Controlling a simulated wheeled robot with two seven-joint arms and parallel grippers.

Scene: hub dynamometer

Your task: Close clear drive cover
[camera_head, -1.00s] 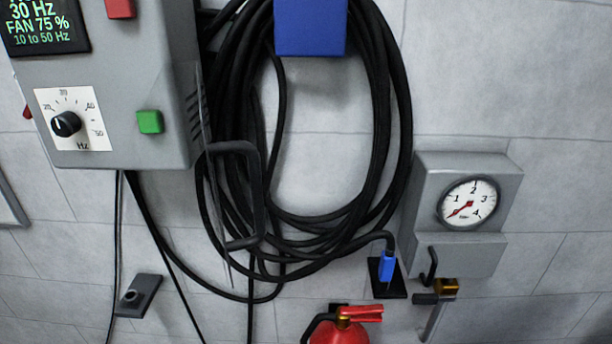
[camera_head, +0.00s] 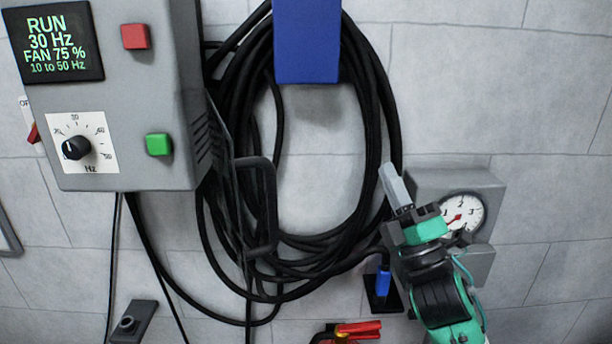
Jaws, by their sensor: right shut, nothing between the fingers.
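The clear drive cover (camera_head: 236,180) stands swung open at the right side of the grey drive box (camera_head: 120,100), seen almost edge-on as a thin panel. Its black bar handle (camera_head: 271,205) faces right, in front of the coiled hose. My right gripper (camera_head: 396,188) is shut and empty. It is to the right of the handle and apart from it, in front of the gauge box. My left gripper is not in view.
A thick black hose coil (camera_head: 375,120) hangs from a blue holder (camera_head: 307,40) behind the cover. A pressure gauge (camera_head: 462,213) is partly hidden by my right arm. A red extinguisher (camera_head: 357,329) shows at the bottom edge. The drive display (camera_head: 55,45) reads RUN.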

